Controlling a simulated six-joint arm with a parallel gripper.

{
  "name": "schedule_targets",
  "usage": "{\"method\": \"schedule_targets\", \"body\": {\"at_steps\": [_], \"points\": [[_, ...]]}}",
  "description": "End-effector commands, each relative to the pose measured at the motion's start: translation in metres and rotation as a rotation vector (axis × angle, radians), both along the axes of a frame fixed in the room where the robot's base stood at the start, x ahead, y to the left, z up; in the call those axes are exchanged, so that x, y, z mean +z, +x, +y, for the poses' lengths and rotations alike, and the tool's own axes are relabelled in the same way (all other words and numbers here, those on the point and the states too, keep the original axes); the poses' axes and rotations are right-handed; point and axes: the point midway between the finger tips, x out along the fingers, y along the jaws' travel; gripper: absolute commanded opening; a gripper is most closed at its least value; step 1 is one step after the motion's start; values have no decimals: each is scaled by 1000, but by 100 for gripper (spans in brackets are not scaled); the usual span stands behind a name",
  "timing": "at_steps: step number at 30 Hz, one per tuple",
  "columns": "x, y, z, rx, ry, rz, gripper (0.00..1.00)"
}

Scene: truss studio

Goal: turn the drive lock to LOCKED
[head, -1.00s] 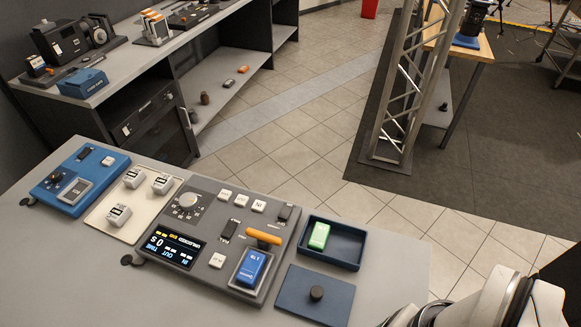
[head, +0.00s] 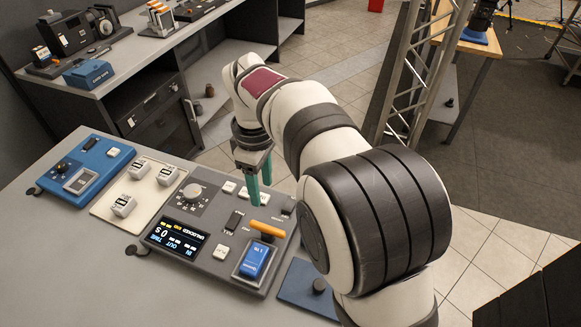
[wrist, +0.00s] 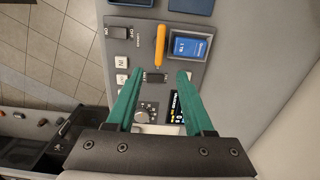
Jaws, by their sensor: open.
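The drive lock is an orange lever (head: 267,229) on the grey console, beside a blue drive cartridge (head: 253,261) seated in its bay. The lever also shows in the wrist view (wrist: 160,45), with the blue cartridge (wrist: 190,48) to its right. The console display (head: 176,239) appears to read UNLOCKED. My gripper (head: 261,194) points down over the console with teal fingers apart and nothing between them. In the wrist view my gripper (wrist: 160,74) has the lever ahead of its fingertips, apart from them.
A dial (head: 192,192) and several buttons share the console. A beige switch panel (head: 135,190) and a blue box (head: 85,168) stand to the left. A dark blue lid with a knob (head: 300,288) lies right of the console.

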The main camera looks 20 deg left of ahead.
Motion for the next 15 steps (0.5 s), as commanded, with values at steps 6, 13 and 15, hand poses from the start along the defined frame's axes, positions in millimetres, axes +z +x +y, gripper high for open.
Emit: {"method": "schedule_targets", "body": {"at_steps": [6,13,15], "points": [[-64,-1,-2,-4,-5,5,52],[-121,-1,-2,-6,-2,3,52],[-130,0,-2,-7,0,2,52]]}}
